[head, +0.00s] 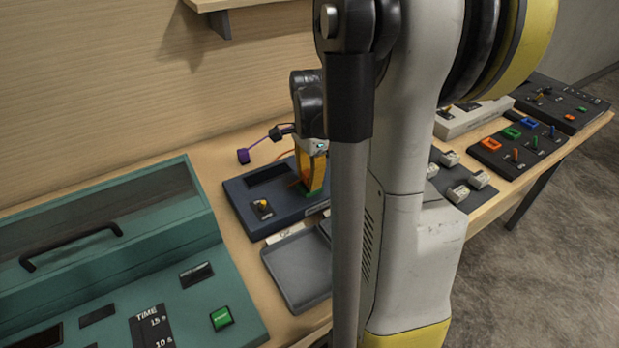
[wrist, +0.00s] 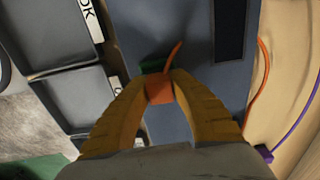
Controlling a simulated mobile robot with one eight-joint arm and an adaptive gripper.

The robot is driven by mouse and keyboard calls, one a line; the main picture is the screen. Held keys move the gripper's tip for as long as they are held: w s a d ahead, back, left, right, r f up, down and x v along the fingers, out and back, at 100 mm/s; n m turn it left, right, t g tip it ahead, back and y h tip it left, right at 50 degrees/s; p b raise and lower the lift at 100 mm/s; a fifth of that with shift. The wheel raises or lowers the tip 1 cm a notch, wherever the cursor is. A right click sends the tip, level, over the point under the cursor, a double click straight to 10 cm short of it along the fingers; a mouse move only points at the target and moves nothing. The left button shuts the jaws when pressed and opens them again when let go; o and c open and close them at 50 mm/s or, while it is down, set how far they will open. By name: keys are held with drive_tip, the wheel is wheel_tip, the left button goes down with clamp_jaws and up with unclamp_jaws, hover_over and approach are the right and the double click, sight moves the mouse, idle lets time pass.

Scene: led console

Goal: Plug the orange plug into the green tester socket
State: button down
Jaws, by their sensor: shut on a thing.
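The orange plug (wrist: 160,90) is between the tips of my gripper (wrist: 160,86), which is shut on it. A short orange cord rises from it. The green tester socket (wrist: 152,66) shows just beyond the plug in the wrist view, partly hidden. The plug is right at the socket's edge; I cannot tell whether any of it is inside. In the head view my gripper (head: 312,176) points down over the dark blue tester (head: 240,200), with the green socket (head: 316,193) at its fingertips. The plug itself is hard to make out there.
A grey tray (head: 298,275) lies in front of the tester. A teal lidded machine (head: 120,270) stands at left.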

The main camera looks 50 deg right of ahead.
drive_tip(key=shift+f, duration=0.4)
idle(1.0)
drive_tip(key=c, duration=0.6)
unclamp_jaws()
drive_tip(key=shift+r, duration=0.1)
drive_tip(key=shift+r+p, duration=2.55)
drive_tip(key=shift+r, duration=0.9)
